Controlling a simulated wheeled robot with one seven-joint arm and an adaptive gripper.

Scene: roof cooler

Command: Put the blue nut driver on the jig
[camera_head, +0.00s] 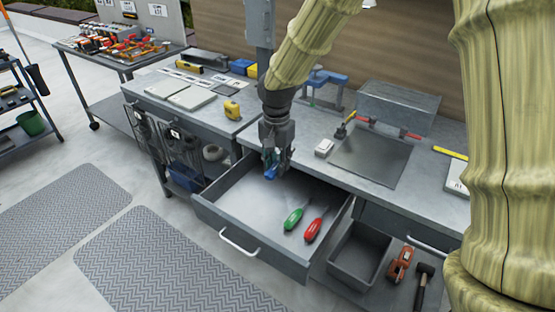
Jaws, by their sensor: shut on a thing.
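My gripper (277,162) is shut on the blue nut driver (270,174), whose blue part shows at the fingertips. The gripper points down above the back left part of the open drawer (228,185). Much of the nut driver is hidden by the fingers, so I cannot tell its full tilt. A blue stand (325,77) on the bench behind and right of the gripper looks like the jig, though I cannot be sure. A green thing shows under its left side. The nut driver is apart from this stand.
A green-handled tool (294,218) and a red-handled tool (314,229) lie in the drawer. A yellow tape measure (232,110) stands on the bench to the left. A grey box (397,106) and dark mat (371,157) lie right. An empty grey bin (359,255) is lower right.

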